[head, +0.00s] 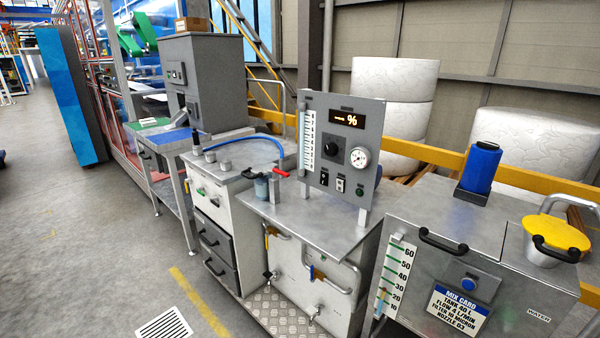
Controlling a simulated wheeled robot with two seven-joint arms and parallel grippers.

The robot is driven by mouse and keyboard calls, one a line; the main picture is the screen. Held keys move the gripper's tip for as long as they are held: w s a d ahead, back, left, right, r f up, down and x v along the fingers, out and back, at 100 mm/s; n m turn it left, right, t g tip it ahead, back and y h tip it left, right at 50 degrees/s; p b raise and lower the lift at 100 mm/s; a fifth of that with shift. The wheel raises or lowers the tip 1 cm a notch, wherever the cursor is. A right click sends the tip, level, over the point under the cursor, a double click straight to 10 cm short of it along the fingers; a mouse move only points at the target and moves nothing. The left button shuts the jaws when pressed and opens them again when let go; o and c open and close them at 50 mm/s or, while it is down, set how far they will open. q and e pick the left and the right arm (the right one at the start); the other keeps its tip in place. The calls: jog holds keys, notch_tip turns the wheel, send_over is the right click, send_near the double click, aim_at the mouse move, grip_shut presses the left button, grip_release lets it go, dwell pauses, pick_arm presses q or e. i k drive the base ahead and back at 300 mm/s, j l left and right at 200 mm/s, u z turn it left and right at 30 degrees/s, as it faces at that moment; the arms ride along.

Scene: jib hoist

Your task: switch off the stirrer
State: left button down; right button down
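A grey mixing tank (445,225) stands at the right with a mix card (458,306) on its front. A blue cylinder on a black base, which looks like the stirrer motor (481,168), stands upright on its lid. A round blue button (468,283) on a grey plate sits on the tank front above the card. Whether it is on or off cannot be told. Neither of my grippers is in view.
Left of the tank, a steel bench (300,215) carries a control panel (343,160) with a display, knob, gauge and small switches. Drawers (217,240) stand further left. The floor at the left front is clear.

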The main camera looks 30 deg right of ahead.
aim_at(339, 182)
jog(key=l+z, duration=0.3)
jog(key=z, duration=0.15)
jog(key=i+l+z, duration=0.2)
jog(key=z, duration=0.25)
jog(key=i+l+z, duration=0.15)
jog(key=l+z, duration=0.15)
jog(key=z, duration=0.15)
